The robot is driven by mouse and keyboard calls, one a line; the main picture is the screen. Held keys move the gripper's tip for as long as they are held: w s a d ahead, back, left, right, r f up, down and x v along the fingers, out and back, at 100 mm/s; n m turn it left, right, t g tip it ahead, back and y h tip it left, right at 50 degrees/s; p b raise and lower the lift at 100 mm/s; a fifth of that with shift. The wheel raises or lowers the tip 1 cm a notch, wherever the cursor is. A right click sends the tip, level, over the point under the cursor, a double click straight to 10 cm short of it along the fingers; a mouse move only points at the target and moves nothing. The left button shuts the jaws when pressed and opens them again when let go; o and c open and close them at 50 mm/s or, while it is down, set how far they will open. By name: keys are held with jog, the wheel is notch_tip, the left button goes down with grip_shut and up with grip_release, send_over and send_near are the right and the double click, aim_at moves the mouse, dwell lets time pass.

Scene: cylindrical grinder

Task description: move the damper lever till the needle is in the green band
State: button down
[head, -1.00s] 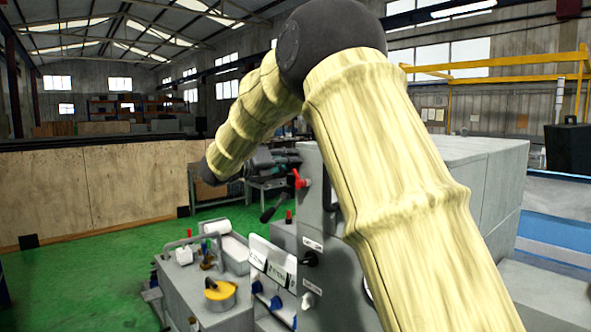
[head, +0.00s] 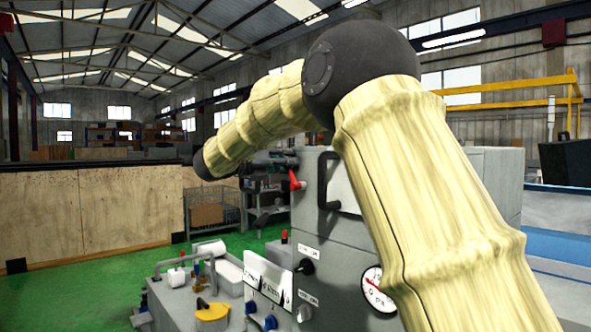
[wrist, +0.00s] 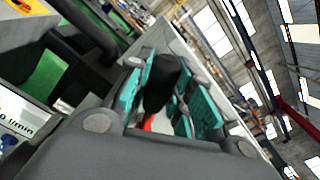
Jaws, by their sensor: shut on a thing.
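My gripper (head: 270,160) is at the upper left of the grey machine housing, partly hidden behind my forearm in the head view. In the wrist view its teal-padded fingers (wrist: 170,95) are closed around a black cylindrical grip (wrist: 160,82), with a bit of red at its base. This looks like the damper lever; its red part (head: 296,180) shows beside the gripper in the head view. A round white gauge (head: 374,289) with a red mark is on the housing front, partly covered by my arm. Its needle and green band cannot be made out.
A grey tank (head: 180,300) with a yellow-topped part (head: 211,312) stands lower left. A wooden partition (head: 90,215) and wire cage (head: 215,208) are behind. Green floor lies between.

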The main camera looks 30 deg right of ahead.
jog(key=c, duration=1.2)
grip_release()
jog(key=shift+c, duration=0.2)
jog(key=shift+a, duration=0.1)
jog(key=v, duration=1.1)
jog(key=shift+a, duration=0.35)
